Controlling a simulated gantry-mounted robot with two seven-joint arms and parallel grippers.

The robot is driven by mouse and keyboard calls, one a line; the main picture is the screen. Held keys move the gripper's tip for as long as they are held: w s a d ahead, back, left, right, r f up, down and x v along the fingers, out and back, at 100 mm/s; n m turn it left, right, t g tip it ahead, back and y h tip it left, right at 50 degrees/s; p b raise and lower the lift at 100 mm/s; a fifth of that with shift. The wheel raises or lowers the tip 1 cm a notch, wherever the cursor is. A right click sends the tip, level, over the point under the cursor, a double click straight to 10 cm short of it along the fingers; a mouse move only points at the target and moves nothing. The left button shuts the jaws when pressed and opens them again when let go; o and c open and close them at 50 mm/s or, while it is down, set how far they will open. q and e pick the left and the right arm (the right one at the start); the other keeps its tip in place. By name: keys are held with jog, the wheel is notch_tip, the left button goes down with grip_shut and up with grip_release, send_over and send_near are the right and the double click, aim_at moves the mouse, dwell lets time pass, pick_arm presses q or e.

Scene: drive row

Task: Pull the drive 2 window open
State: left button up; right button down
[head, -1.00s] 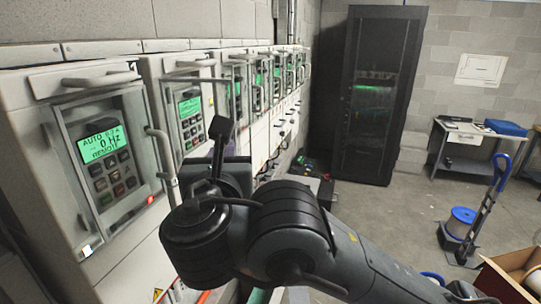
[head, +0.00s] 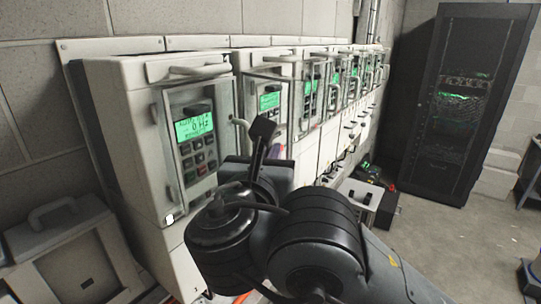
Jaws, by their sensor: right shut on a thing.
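The drive 2 window (head: 268,102) is a clear framed pane over a green display on the second unit of the row. Its top edge seems to stand slightly out from the unit, but how far it is open is hard to tell. My left gripper does not show.
More drives recede to the right. A grey case (head: 70,245) is at lower left. A black rack (head: 462,110) stands behind. Floor at right is partly clear.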

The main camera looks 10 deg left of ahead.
jog(key=shift+w+f, duration=0.25)
jog(key=shift+f, duration=0.05)
jog(key=c, duration=1.6)
grip_release()
jog(key=o, duration=0.4)
jog(key=shift+w+r, duration=0.1)
jog(key=shift+r, duration=0.15)
jog(key=s+b, duration=0.2)
jog(key=s, duration=0.9)
jog(key=shift+d, duration=0.15)
